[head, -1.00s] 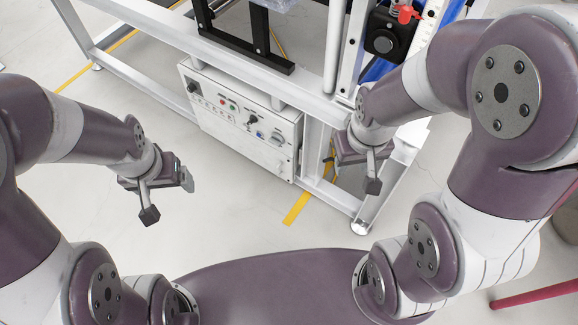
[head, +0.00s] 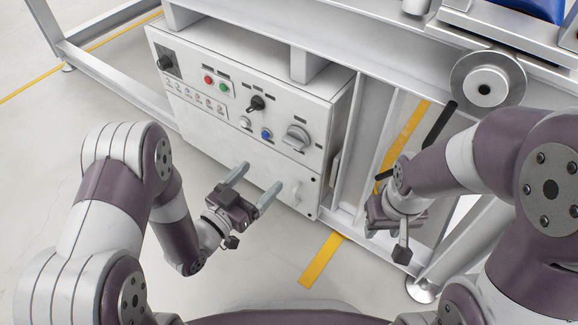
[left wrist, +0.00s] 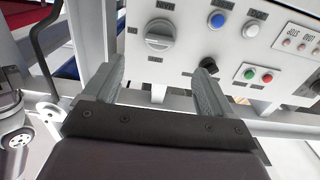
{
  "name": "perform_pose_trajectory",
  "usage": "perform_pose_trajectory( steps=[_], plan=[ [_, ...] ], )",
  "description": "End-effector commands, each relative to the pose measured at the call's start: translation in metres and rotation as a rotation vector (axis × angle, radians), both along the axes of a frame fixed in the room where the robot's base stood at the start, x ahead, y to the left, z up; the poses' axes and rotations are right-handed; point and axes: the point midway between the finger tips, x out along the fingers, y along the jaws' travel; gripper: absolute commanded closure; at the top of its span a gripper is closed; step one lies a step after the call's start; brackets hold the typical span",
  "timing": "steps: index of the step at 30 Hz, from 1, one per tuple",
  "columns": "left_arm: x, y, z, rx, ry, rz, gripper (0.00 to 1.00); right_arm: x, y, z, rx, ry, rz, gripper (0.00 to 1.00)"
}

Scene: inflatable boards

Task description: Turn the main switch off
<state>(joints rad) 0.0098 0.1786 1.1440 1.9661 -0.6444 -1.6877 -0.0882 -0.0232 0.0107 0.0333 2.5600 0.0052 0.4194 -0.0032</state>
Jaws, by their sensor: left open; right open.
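The knob also shows at the top of the left wrist view (left wrist: 160,35). My left gripper (head: 262,177) is open and empty, with its two fingers pointing at the box, below and left of the knob. In the left wrist view, the knob appears just beyond the gap between the fingers (left wrist: 162,65), apart from them. My right gripper (head: 399,236) is open and empty beside the frame, right of the box.
The control box (head: 230,125) also carries a black selector (head: 256,103), a blue button (head: 266,134), red (head: 208,79) and green (head: 224,87) buttons. The floor before the box is clear.

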Motion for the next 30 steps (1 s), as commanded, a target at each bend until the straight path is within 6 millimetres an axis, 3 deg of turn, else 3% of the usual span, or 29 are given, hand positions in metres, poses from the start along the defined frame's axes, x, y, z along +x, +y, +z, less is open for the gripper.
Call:
perform_pose_trajectory(
  steps=[15, 26, 28, 30],
  plan=[
    [0.09, -0.066, -0.001, -0.001, -0.004, -0.001, 0.15, 0.0, 0.0, -0.055, 0.0, 0.0, 0.0, 0.57],
    [0.099, -0.072, 0.003, -0.001, 0.0, 0.001, 0.15, 0.0, 0.0, -0.056, 0.0, 0.0, 0.0, 0.57],
    [0.098, -0.071, 0.003, -0.001, -0.001, 0.001, 0.31, 0.0, 0.0, -0.056, 0.0, 0.0, 0.0, 0.57],
    [0.098, -0.071, 0.003, -0.001, -0.001, 0.001, 0.54, 0.0, 0.0, -0.056, 0.0, 0.0, 0.0, 0.57]
  ],
)
